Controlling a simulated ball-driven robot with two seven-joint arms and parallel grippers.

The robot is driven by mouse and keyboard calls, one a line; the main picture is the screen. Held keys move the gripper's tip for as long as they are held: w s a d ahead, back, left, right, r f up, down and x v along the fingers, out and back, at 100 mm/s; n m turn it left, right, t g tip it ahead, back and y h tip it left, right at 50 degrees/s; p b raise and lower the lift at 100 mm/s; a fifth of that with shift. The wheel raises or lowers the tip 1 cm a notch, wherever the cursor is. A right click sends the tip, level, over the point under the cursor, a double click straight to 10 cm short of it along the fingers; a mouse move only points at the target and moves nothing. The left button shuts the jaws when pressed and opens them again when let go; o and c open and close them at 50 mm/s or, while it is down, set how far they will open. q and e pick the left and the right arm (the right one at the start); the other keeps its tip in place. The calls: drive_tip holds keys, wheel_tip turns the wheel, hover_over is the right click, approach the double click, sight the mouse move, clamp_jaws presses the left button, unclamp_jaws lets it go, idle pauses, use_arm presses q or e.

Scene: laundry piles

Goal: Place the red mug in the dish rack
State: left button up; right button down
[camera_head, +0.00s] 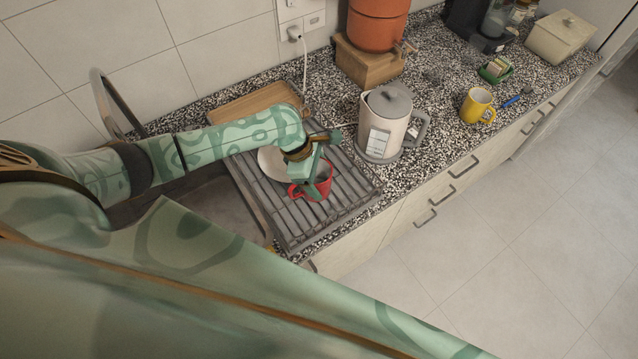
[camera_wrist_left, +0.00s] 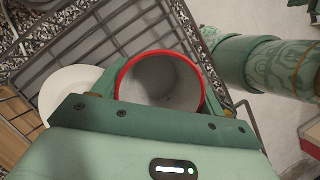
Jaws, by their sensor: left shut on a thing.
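The red mug (camera_head: 324,185) is at the dish rack (camera_head: 339,204), a grey slatted rack on the counter beside the sink. My left gripper (camera_head: 312,181) is shut on the mug. In the left wrist view the mug (camera_wrist_left: 160,82) shows its red rim and pale inside, open toward the camera, between the fingers of my left gripper (camera_wrist_left: 158,90). The rack's wires (camera_wrist_left: 115,35) show behind it. I cannot tell whether the mug's base touches the rack. My right gripper is not in view.
A white plate (camera_head: 270,163) lies in the rack beside the mug. A grey kettle (camera_head: 381,132) stands just right of the rack. A wooden tray (camera_head: 243,101) lies behind it. A yellow mug (camera_head: 475,106) stands farther right. The sink (camera_head: 215,208) is to the left.

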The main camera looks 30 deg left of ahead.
use_arm(q)
drive_tip(key=f, duration=0.2)
drive_tip(key=f+b, duration=0.1)
drive_tip(key=shift+w+f, duration=0.35)
drive_tip(key=shift+w, duration=0.05)
drive_tip(key=shift+r, duration=0.1)
drive_tip(key=o, duration=1.3)
drive_tip(key=p+v, duration=0.3)
drive_tip(key=v, duration=0.9)
